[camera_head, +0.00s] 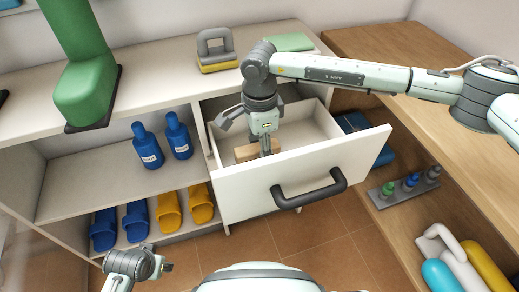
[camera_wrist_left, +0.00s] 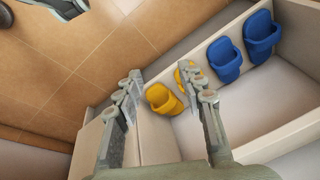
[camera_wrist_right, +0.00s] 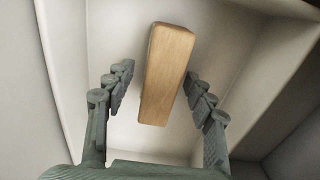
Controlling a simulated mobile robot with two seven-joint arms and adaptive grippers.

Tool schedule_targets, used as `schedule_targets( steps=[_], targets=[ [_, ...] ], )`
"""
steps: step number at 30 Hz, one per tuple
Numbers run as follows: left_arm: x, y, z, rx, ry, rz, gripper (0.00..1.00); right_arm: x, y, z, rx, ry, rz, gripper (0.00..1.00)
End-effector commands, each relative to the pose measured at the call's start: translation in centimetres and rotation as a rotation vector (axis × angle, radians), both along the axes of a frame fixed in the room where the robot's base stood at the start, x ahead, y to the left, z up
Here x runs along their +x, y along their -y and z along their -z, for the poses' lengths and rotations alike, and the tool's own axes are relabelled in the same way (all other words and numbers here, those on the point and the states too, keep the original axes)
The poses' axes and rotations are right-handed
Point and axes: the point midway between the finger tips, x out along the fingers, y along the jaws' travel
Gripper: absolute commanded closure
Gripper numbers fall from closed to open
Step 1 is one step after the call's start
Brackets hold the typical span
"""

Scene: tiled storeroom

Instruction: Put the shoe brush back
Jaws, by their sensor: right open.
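The shoe brush, seen as a plain wooden block (camera_head: 245,153), lies on the floor of the open white drawer (camera_head: 240,192). In the right wrist view the brush (camera_wrist_right: 164,70) lies lengthwise between and beyond the fingertips. My right gripper (camera_head: 266,150) reaches down into the drawer at the brush, and its fingers stand apart on either side of it without visible contact. The underside of the brush is hidden. My left gripper (camera_head: 166,267) is low at the left, outside the drawer; in the left wrist view its fingers (camera_wrist_left: 166,92) are apart and empty.
The drawer front has a dark handle (camera_head: 308,190). Blue bottles (camera_head: 147,147) and blue and yellow slippers (camera_head: 168,212) stand on shelves at the left. A green boot-shaped object (camera_head: 84,85) stands on the cabinet top. A wooden shelf unit (camera_head: 440,75) is at the right.

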Motion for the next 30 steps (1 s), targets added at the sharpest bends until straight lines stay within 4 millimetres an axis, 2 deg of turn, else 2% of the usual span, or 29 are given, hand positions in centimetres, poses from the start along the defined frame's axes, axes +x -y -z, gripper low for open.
schedule_targets(
  steps=[3, 5, 15, 21, 30],
  targets=[
    [0.0, 0.0, -0.1, -0.002, 0.004, 0.001, 0.61, 0.0, 0.0, -0.4, 0.0, 0.0, 0.0, 0.46],
    [-0.3, -0.2, 1.1, -0.001, -0.007, -0.001, 0.61, 0.1, 0.0, -1.0, 0.001, 0.003, 0.0, 0.46],
    [0.0, -0.1, 0.0, 0.004, -0.001, 0.001, 0.61, 0.1, 0.0, -8.1, 0.0, 0.004, 0.0, 0.46],
    [0.4, 0.1, -1.0, 0.004, 0.012, 0.002, 0.61, 0.1, 0.0, -11.2, 0.001, 0.002, 0.0, 0.46],
    [-0.1, -0.1, -0.9, 0.006, 0.001, -0.001, 0.61, 0.0, 0.0, -12.3, 0.001, -0.001, 0.0, 0.46]
  ],
)
